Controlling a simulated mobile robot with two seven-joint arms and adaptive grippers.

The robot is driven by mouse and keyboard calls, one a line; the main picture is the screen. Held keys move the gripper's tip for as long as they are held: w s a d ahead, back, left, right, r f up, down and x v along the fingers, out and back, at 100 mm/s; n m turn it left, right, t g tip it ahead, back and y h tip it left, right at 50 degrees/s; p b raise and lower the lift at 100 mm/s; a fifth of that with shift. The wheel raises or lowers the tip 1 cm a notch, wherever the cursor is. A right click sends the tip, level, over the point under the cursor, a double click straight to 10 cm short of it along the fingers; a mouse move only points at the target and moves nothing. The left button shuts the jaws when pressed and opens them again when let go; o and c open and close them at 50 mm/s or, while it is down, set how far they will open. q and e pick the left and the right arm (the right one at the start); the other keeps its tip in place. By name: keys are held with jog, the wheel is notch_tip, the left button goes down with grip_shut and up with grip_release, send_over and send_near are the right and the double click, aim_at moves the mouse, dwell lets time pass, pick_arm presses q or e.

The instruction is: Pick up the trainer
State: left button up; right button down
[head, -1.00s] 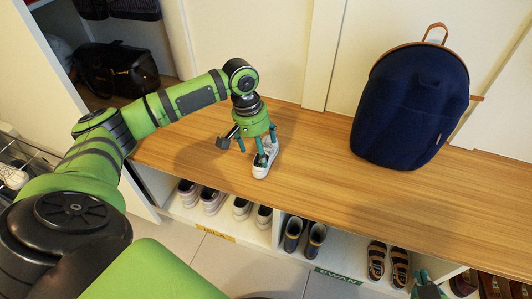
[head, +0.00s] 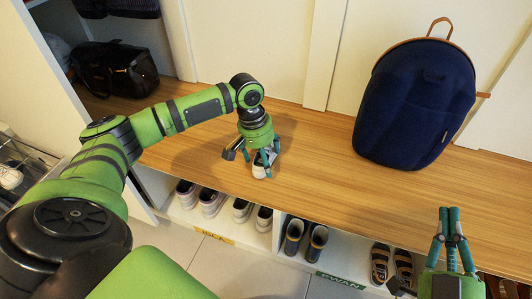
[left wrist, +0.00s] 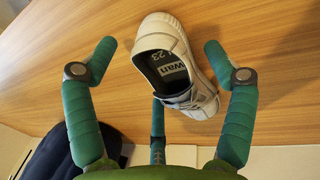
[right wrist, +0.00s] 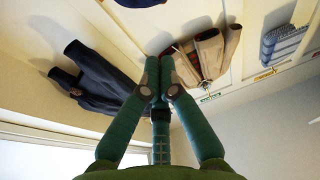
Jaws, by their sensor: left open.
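A single white and grey trainer (head: 259,170) sits on the wooden bench top, largely hidden by my left gripper in the head view. In the left wrist view the trainer (left wrist: 196,98) shows its opening, with "wan" and "23" printed on the insole. My left gripper (head: 258,167) is open above the trainer, with its fingers spread on either side; contact cannot be told. My right gripper (head: 450,212) is at the lower right in front of the bench, fingertips together and empty; in the right wrist view it points toward the wall and hanging clothes.
A navy backpack (head: 416,105) stands on the bench (head: 330,165) to the right. Cubbies below hold sneakers (head: 200,197), boots (head: 304,240) and sandals (head: 392,264). A black bag (head: 115,70) lies at the upper left. Jackets (right wrist: 105,85) hang on the wall. The bench middle is clear.

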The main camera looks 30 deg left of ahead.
pick_arm(q)
jog(key=c, duration=1.2)
jog(key=shift+s, duration=0.1)
